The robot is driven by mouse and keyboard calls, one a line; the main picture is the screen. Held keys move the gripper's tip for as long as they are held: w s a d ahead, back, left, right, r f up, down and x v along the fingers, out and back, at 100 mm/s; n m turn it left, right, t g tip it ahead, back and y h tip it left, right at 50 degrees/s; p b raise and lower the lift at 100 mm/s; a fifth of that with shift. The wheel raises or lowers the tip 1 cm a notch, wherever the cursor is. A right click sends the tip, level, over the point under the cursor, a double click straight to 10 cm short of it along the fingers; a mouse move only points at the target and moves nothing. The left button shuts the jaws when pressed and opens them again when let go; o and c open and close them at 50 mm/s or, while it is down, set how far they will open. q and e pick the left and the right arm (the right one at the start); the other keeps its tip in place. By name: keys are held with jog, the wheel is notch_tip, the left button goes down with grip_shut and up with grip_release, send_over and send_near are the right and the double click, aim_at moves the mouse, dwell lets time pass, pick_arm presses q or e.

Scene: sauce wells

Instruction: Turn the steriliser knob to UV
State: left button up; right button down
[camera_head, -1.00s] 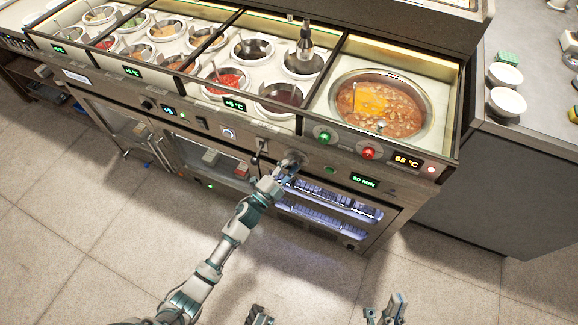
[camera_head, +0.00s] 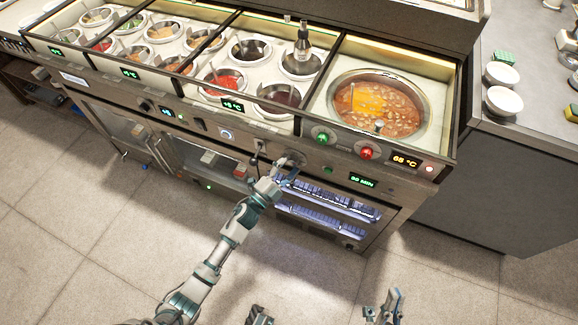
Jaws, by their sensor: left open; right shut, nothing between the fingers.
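The steriliser is the violet-lit cabinet (camera_head: 328,208) with racks under the counter's right half. Its knob (camera_head: 296,157) is a round grey part on the front panel, left of the green-lit timer display (camera_head: 362,180). My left gripper (camera_head: 285,174) is open just below and in front of the knob. Its fingers partly cover the knob, and I cannot tell whether they touch it. The knob's pointer and markings are too small to read. My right gripper (camera_head: 391,302) is at the bottom edge, shut and empty, away from the panel.
Green (camera_head: 323,137) and red (camera_head: 367,152) knobs sit above on the panel. A small dark lever (camera_head: 256,152) stands just left of my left gripper. A soup well (camera_head: 378,106) and sauce wells fill the counter top. The floor in front is clear.

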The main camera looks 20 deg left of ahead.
pick_arm(q)
jog(key=v, duration=1.2)
jog(key=shift+w+f, duration=0.1)
